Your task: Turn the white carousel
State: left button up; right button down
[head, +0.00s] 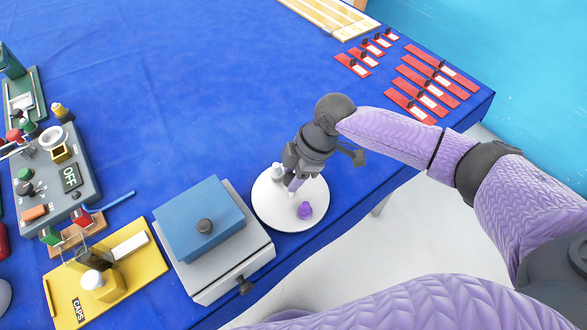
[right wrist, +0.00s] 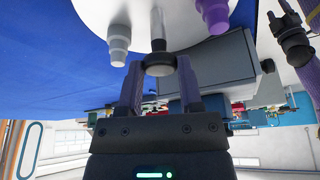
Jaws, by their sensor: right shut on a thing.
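The white carousel (head: 268,213) is a round white disc near the table's front edge. A purple peg (head: 305,210) and a pale grey peg (head: 277,171) stand on it. My right gripper (head: 293,183) is over the disc, pointing down. In the right wrist view, the carousel (right wrist: 185,12) is at the top, upside down. There the jaws (right wrist: 158,85) are on either side of an upright handle (right wrist: 157,45) with a dark knob, and are shut on it. A purple and dark arm part, perhaps my left arm, shows at the right edge; its jaws cannot be made out.
A grey box with a blue lid (head: 200,220) stands close left of the carousel. Left of it are a yellow tray (head: 140,272) and a grey control panel (head: 85,185) reading OFF. Red strips (head: 430,85) lie at the back right. The cloth behind the carousel is clear.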

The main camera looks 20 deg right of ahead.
jog(key=shift+r+m+t+p, duration=0.2)
jog(key=shift+m+t+p, duration=0.1)
jog(key=shift+m+p, duration=0.8)
jog(key=m+t+p, duration=0.1)
jog(key=m+p, duration=0.2)
jog(key=p, duration=0.2)
jog(key=shift+s+a+h, duration=0.1)
jog(key=shift+s+h, duration=0.05)
jog(key=shift+h, duration=0.25)
jog(key=m+t+p, duration=0.1)
jog(key=m+p, duration=0.2)
jog(key=shift+h, duration=0.4)
jog(key=shift+s+a+f+m+t+h+p, duration=0.1)
jog(key=shift+m+t+h+p, duration=0.25)
jog(key=shift+m+p, duration=0.7)
jog(key=shift+a+m+t+h+p, duration=0.15)
jog(key=shift+m+h+p, duration=0.45)
jog(key=shift+m, duration=0.65)
jog(key=shift+m+h+p, duration=0.35)
jog(key=shift+m+p, duration=0.35)
jog(key=shift+m, duration=1.3)
jog(key=shift+c, duration=1.3)
grip_release()
jog(key=shift+f, duration=0.1)
